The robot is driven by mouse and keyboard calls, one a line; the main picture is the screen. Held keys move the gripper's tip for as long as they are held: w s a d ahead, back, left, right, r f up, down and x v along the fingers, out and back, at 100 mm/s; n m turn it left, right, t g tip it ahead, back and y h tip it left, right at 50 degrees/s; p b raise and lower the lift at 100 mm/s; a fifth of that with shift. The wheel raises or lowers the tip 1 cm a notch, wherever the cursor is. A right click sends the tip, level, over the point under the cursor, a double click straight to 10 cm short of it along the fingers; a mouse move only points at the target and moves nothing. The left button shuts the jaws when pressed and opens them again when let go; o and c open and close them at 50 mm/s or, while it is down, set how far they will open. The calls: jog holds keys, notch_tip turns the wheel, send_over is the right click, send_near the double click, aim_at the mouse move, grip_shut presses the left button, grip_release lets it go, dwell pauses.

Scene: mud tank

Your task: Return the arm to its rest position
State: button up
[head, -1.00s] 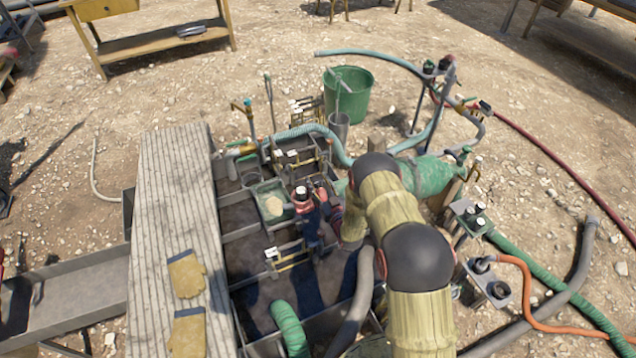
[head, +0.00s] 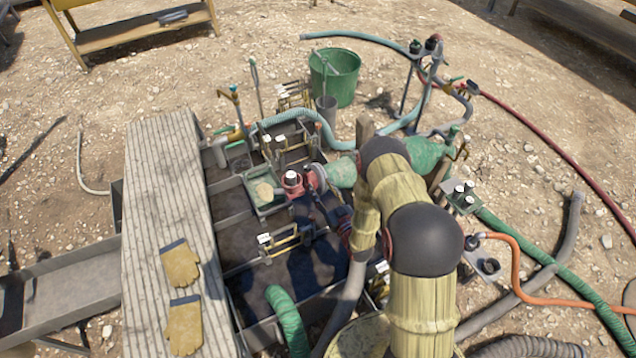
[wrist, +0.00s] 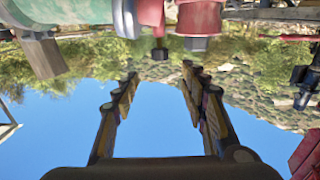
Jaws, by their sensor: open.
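My arm, in yellowish sleeves with dark round joints, reaches up from the lower right of the head view and bends back down over the right side of the mud tank (head: 243,247). My gripper (wrist: 160,88) is open in the wrist view, with nothing between its two fingers. The wrist picture is upside down, with sky behind the fingers. A red fitting (wrist: 200,22) and a green pipe body (wrist: 40,50) show at its top edge, apart from the fingertips. In the head view my gripper is mostly hidden behind the arm, and I cannot make out its fingers.
A red pump (head: 293,183) and a small green tray (head: 265,192) sit at the tank. A plank (head: 160,150) with two yellow gloves (head: 180,265) lies along its left. A green bucket (head: 334,78) stands behind. Hoses, including an orange one (head: 516,275), run around my arm.

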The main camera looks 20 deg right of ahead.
dwell(0.5)
jog(key=w+d+r+g+h, duration=0.1)
jog(key=w+r, duration=0.3)
jog(key=r, duration=0.2)
jog(key=w+r+g, duration=0.2)
jog(key=w+r, duration=0.2)
jog(key=r, duration=0.3)
jog(key=s+d+r+g+h, duration=0.1)
jog(key=s+r, duration=0.1)
jog(key=r, duration=0.6)
jog(key=s+r+g+h, duration=0.1)
jog(key=s+r+g, duration=0.15)
jog(key=r, duration=0.45)
jog(key=s+a+r+m+g+h, duration=0.1)
jog(key=s+r, duration=0.5)
jog(key=s, duration=0.2)
jog(key=s+r+g, duration=0.1)
jog(key=s+r, duration=0.4)
jog(key=s, duration=0.3)
jog(key=s+a+r+g, duration=0.1)
jog(key=s+g, duration=0.1)
jog(key=s, duration=1)
jog(key=s+a+r+m+g, duration=0.1)
jog(key=s+a, duration=0.1)
jog(key=s, duration=0.9)
jog(key=shift+s+a+r+g+y, duration=0.25)
jog(key=shift+s+r+g+y, duration=0.1)
jog(key=shift+s+y, duration=0.05)
